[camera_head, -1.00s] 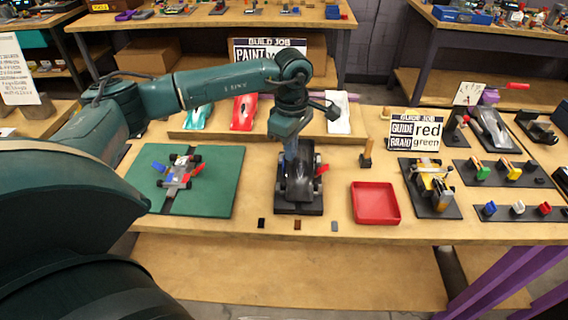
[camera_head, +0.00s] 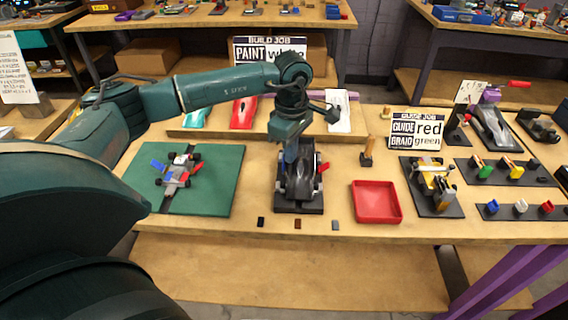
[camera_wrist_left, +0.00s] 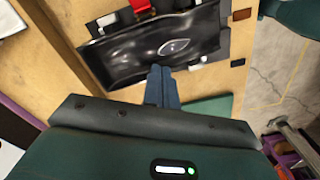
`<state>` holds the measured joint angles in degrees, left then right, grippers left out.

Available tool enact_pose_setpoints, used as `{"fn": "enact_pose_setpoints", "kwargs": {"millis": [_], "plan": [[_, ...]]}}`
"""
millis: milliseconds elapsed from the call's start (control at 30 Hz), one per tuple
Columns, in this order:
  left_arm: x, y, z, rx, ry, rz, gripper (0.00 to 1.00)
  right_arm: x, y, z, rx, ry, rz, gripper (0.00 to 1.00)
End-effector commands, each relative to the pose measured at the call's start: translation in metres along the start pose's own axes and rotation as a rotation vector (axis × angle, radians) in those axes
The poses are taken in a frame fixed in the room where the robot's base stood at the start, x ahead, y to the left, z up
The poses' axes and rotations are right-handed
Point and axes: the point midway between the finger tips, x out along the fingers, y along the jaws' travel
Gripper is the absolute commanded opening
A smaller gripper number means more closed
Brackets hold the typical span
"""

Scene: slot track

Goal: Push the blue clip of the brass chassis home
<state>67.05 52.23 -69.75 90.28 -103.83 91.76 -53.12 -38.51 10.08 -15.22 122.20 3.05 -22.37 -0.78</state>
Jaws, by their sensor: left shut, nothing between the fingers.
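A dark glossy car body (camera_head: 299,178) lies on a black stand (camera_head: 299,208) at the middle of the bench; it also shows in the left wrist view (camera_wrist_left: 150,48). A red clip (camera_head: 321,168) sticks out at its right side. I cannot make out a blue clip there; my fingers cover part of that left side. The chassis under the body is hidden, so its colour cannot be told. My left gripper (camera_head: 291,160) points down at the body's left edge. In the left wrist view its fingers (camera_wrist_left: 161,72) are shut together, empty, at the body's edge. My right gripper is not in view.
A silver-grey chassis (camera_head: 178,177) with blue and red clips sits on a green mat (camera_head: 215,190) at left. A yellow chassis (camera_head: 432,178) stands on a black plate at right. An empty red tray (camera_head: 376,202) lies between. Small blocks lie along the front edge.

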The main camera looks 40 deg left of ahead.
Motion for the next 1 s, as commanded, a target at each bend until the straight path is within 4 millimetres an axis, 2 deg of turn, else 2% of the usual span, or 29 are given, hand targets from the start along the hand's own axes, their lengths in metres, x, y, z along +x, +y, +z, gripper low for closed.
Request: {"fn": "enact_pose_setpoints", "kwargs": {"millis": [467, 1000], "plan": [[0.002, 0.000, 0.000, 0.000, 0.000, 0.000, 0.00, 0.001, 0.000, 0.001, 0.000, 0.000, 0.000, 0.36], [0.002, -0.007, -0.011, 0.000, 0.000, -0.001, 0.00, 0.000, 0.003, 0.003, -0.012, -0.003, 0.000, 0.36]]}}
